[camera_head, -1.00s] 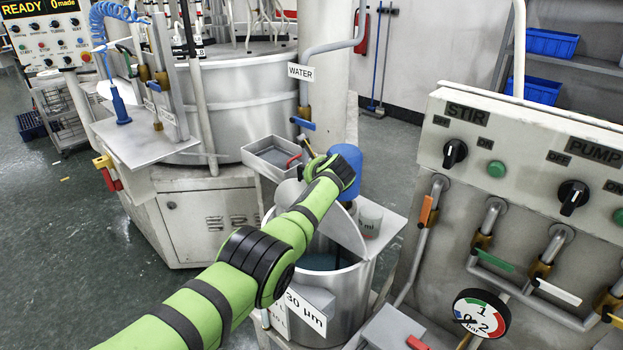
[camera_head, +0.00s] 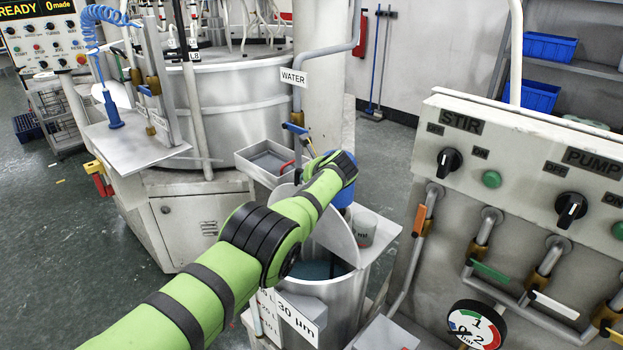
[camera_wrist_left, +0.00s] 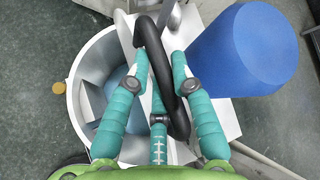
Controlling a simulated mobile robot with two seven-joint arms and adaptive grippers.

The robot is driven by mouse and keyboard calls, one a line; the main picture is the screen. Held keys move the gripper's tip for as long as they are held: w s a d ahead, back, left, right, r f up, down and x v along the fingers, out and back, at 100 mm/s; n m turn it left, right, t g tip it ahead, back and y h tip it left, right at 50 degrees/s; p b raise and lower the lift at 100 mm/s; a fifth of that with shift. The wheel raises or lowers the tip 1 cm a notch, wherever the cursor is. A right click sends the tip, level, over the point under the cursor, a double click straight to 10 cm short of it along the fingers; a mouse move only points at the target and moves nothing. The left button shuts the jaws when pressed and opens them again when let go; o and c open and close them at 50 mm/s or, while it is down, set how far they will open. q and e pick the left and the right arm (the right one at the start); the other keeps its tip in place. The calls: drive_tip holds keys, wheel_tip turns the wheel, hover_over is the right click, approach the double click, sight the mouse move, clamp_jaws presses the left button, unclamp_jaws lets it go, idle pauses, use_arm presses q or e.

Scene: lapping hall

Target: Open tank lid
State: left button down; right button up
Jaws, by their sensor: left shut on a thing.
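The tank (camera_head: 345,300) is an open-topped silver cylinder labelled 30 µm, with bluish liquid inside. Its grey lid (camera_head: 338,235) is tilted up over the opening, and part of it is behind my arm. In the wrist view the tank rim (camera_wrist_left: 72,95) shows at left, and a black loop handle (camera_wrist_left: 143,35) lies between the teal fingers of my left gripper (camera_wrist_left: 155,75). The left gripper is shut on this handle. In the head view its fingers are hidden behind my green arm. My right gripper is not in view.
A blue rounded cylinder (camera_wrist_left: 240,50) stands close beside the gripper. A small beaker (camera_head: 364,230) is on the shelf right of the tank. The STIR and PUMP panel (camera_head: 510,145) with pipes is at right. A grey tray (camera_head: 268,160) is behind the tank.

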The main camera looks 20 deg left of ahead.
use_arm(q)
drive_tip(key=shift+w+r, duration=0.1)
drive_tip(key=shift+r, duration=0.05)
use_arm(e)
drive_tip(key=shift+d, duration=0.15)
use_arm(q)
drive_tip(key=c, duration=1.3)
unclamp_jaws()
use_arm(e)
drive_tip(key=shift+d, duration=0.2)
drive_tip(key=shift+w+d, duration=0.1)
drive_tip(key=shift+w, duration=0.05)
use_arm(q)
drive_tip(key=shift+d, duration=0.2)
drive_tip(key=s+d, duration=0.3)
drive_tip(key=s+d+r, duration=0.1)
drive_tip(key=s+d, duration=0.2)
drive_tip(key=s, duration=0.1)
drive_tip(key=s+d, duration=0.3)
drive_tip(key=s, duration=0.1)
drive_tip(key=shift+s+r, duration=0.2)
drive_tip(key=shift+r, duration=0.2)
drive_tip(key=shift+a, duration=0.1)
